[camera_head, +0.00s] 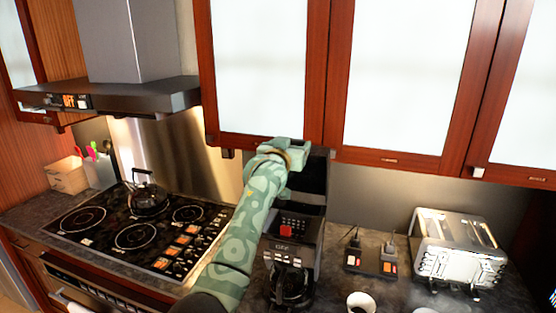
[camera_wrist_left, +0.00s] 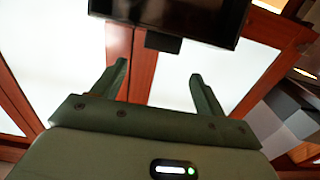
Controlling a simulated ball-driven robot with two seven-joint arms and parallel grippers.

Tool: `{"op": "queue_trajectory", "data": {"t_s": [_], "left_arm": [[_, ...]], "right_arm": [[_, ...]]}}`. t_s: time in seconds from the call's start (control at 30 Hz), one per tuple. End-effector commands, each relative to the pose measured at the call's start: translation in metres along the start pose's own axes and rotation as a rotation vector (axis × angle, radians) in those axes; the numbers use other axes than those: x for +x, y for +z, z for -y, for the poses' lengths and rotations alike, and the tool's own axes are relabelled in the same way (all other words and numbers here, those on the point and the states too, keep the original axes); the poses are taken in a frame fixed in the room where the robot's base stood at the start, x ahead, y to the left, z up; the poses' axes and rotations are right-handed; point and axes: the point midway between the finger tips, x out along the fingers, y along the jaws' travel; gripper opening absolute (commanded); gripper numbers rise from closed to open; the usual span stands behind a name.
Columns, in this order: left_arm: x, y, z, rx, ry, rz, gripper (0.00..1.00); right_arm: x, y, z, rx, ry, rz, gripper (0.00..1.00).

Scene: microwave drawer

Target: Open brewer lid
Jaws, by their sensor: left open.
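The black brewer (camera_head: 290,250) stands on the counter right of the stove, with a glass carafe (camera_head: 290,286) at its base. A dark panel, apparently its lid (camera_head: 313,178), stands upright above the control panel, partly hidden by my left arm. My left gripper (camera_head: 297,153) is at the top of this panel, just under the wall cabinets. In the left wrist view its two fingers (camera_wrist_left: 158,75) are apart with nothing between them. A black panel (camera_wrist_left: 180,14), probably the lid, lies beyond the fingertips. Whether anything touches it I cannot tell.
Wall cabinets (camera_head: 398,155) hang close above and behind the gripper. The stove (camera_head: 135,235) with a kettle (camera_head: 149,197) is at left, under the range hood (camera_head: 115,95). A toaster (camera_head: 458,250), a socket block (camera_head: 371,262) and a cup (camera_head: 360,303) are at right.

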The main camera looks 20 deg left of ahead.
Motion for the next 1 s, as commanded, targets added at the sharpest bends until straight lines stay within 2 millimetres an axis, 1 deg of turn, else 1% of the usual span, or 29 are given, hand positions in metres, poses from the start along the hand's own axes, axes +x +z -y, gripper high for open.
{"op": "queue_trajectory", "data": {"t_s": [0.03, 0.3, 0.4, 0.5, 0.6, 0.7, 1.0], "left_arm": [[-0.010, 0.002, -0.001, -0.002, 0.001, -0.002, 0.73], [-0.067, 0.002, 0.000, -0.001, 0.000, -0.003, 0.73], [-0.085, 0.001, -0.001, -0.002, 0.001, -0.005, 0.73], [-0.099, 0.000, -0.001, -0.001, 0.001, -0.005, 0.73], [-0.108, -0.001, -0.001, -0.001, 0.001, -0.005, 0.73], [-0.112, -0.002, 0.000, -0.001, 0.001, -0.006, 0.73], [-0.112, -0.001, 0.000, 0.000, 0.001, -0.004, 0.73]], "right_arm": [[0.002, 0.000, 0.000, 0.000, 0.000, 0.000, 0.36], [0.012, 0.001, 0.000, 0.000, 0.000, 0.000, 0.36], [0.015, 0.001, 0.000, 0.000, 0.000, 0.000, 0.36], [0.017, 0.002, 0.000, 0.000, 0.000, 0.000, 0.36], [0.018, 0.002, 0.000, 0.000, 0.000, 0.000, 0.36], [0.018, 0.002, 0.000, 0.000, 0.001, 0.000, 0.36], [0.018, 0.002, -0.001, -0.001, 0.002, 0.000, 0.36]]}}
